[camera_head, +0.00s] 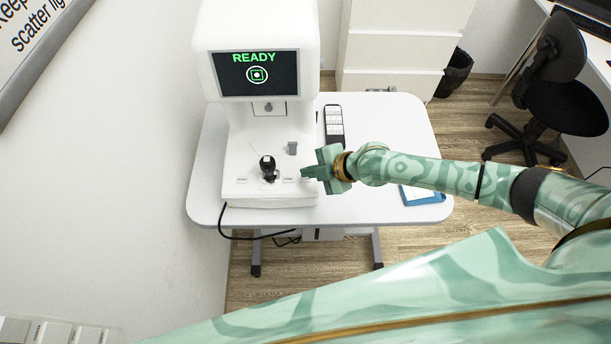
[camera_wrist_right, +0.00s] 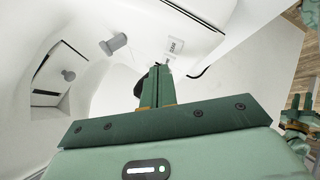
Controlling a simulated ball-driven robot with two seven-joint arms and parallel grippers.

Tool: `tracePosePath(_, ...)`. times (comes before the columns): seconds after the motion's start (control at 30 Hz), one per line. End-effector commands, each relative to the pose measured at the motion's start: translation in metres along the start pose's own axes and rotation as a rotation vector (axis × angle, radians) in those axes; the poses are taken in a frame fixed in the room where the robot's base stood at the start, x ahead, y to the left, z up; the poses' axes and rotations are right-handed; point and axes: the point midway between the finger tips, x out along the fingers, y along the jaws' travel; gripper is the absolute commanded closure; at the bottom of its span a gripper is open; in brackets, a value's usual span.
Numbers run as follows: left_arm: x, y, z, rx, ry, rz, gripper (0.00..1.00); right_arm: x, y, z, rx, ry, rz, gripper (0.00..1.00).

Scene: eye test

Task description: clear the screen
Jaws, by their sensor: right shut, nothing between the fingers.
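The white eye test machine (camera_head: 262,130) stands on a white table. A black joystick (camera_head: 267,165) stands on the machine's base, with small labelled buttons (camera_head: 290,181) along the front edge. My right gripper (camera_head: 304,173) is shut and empty, over the base's front right corner, right of the joystick. In the right wrist view its fingers (camera_wrist_right: 159,82) point at a small labelled button (camera_wrist_right: 175,46) and partly hide the joystick. I cannot tell whether they touch.
A grey knob (camera_head: 292,148) stands behind the gripper on the base. A dark handheld device (camera_head: 334,126) and a blue-edged item (camera_head: 422,196) lie on the table (camera_head: 395,118). A black cable (camera_head: 235,236) hangs in front. A black chair (camera_head: 560,85) stands right.

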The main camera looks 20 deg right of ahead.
Motion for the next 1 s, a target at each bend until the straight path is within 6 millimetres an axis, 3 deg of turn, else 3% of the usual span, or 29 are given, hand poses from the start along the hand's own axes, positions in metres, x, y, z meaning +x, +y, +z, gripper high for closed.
tracePosePath(0.37,-0.037,-0.003,-0.008,0.000,0.011,-0.004,0.74,-0.028,0.021,-0.020,-0.001,0.000,0.000,1.00)
tracePosePath(1.0,-0.036,-0.003,-0.007,0.000,0.010,-0.004,0.74,-0.028,0.020,-0.020,0.000,0.000,0.000,1.00)
